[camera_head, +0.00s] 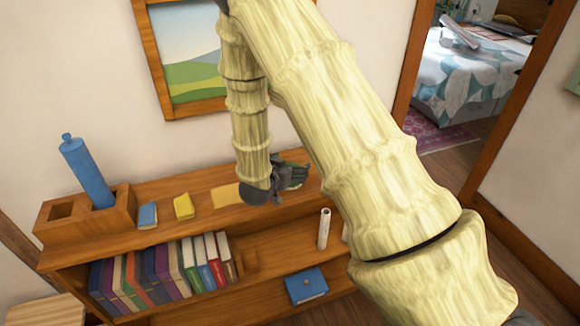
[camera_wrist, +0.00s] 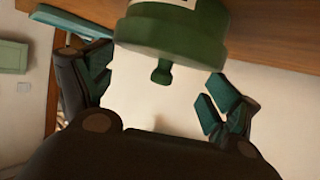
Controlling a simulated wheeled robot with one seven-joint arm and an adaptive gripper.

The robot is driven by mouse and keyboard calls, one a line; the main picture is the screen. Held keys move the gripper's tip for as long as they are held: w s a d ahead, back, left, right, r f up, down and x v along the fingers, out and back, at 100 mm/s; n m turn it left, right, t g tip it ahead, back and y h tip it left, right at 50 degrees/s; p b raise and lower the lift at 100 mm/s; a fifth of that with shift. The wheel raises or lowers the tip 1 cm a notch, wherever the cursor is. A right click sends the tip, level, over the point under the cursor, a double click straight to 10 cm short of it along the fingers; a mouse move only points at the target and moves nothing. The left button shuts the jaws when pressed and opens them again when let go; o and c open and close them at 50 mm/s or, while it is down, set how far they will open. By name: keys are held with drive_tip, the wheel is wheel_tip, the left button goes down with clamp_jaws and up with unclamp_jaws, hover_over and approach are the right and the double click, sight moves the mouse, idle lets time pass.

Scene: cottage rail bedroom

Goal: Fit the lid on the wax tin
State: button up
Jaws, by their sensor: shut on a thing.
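My gripper (camera_head: 291,175) is over the right part of the shelf top in the head view, largely behind my own arm. Green with a white label shows at the top edge beyond the lid, apparently the wax tin (camera_wrist: 165,4). The lid looks in line with it, but I cannot tell whether it is seated. The tin cannot be made out in the head view.
The wooden shelf (camera_head: 100,240) bears a block with a blue cylinder (camera_head: 88,172), a blue box (camera_head: 147,215) and a yellow box (camera_head: 183,206). Books and a white roll (camera_head: 324,228) are below. A framed picture (camera_head: 190,60) hangs behind.

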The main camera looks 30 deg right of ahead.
drive_tip(key=shift+f+b, duration=0.3)
drive_tip(key=shift+f, duration=0.2)
idle(1.2)
drive_tip(key=o, duration=0.7)
drive_tip(key=v, duration=1.2)
drive_tip(key=shift+d, duration=0.1)
